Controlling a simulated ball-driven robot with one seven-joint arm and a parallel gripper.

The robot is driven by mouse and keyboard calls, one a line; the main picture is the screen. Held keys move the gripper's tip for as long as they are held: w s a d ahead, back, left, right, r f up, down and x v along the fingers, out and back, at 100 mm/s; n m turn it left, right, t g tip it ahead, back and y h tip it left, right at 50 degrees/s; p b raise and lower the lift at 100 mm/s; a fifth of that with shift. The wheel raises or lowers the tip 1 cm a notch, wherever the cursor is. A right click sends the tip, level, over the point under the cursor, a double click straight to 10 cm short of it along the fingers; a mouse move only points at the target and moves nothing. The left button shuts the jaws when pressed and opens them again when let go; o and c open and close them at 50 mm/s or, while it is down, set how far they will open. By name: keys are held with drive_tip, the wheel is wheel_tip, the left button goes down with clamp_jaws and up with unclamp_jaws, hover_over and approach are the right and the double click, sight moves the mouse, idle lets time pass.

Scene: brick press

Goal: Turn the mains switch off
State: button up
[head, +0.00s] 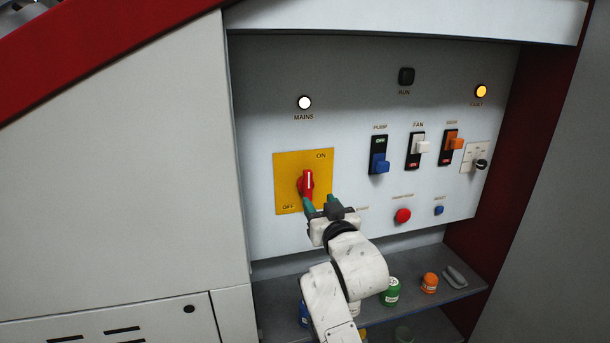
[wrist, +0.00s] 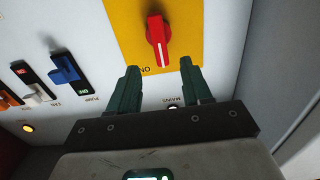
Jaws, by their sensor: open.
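The mains switch is a red rotary handle (head: 306,183) on a yellow plate (head: 287,167) marked ON at upper right and OFF at lower left. Its white mark points roughly upward in the head view. In the wrist view the red handle (wrist: 157,38) has its marked end near the ON label. My gripper (head: 320,203) is open and empty, at the lower part of the yellow plate. In the wrist view its teal fingertips (wrist: 159,66) are spread, with the handle just beyond the gap. I cannot tell whether a finger touches it.
The white mains lamp (head: 304,103) and the yellow fault lamp (head: 481,91) look lit. Blue pump (head: 380,163), white fan (head: 421,146) and orange (head: 456,143) switches sit to the right. A red button (head: 403,216) is below them. A shelf (head: 440,290) holding small containers juts out underneath.

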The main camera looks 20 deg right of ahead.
sight(309, 187)
drive_tip(key=w+b, duration=0.5)
drive_tip(key=w, duration=0.4)
drive_tip(key=shift+f, duration=0.15)
drive_tip(key=shift+w+b, duration=0.5)
drive_tip(key=shift+w, duration=0.35)
drive_tip(key=shift+r, duration=0.2)
drive_tip(key=c, duration=0.7)
drive_tip(key=shift+o, duration=0.2)
